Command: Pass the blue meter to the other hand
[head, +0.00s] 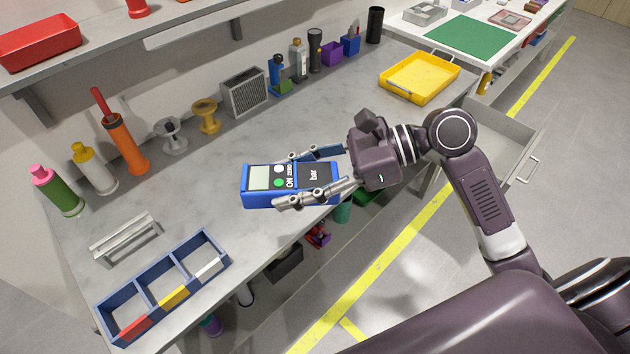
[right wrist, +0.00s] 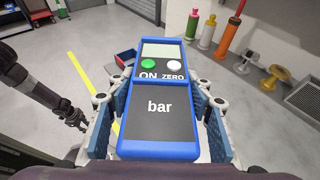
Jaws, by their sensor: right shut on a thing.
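The blue meter (head: 262,199) has a grey screen, a green and a white button and a dark panel marked "bar". My right gripper (head: 287,179) is shut on it, with a finger along each long side, and holds it above the front part of the bench. In the right wrist view the meter (right wrist: 158,150) lies between the two finger pads, its screen end pointing away from the palm. My left gripper (right wrist: 74,116) shows small at the left of the right wrist view, apart from the meter; its opening is too small to judge. It is not in the head view.
The grey bench (head: 226,150) carries a blue three-part tray (head: 163,284), a white rack (head: 125,237), several bottles and spools along the back, and a yellow tray (head: 419,79). An open drawer (head: 508,146) juts out at the right.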

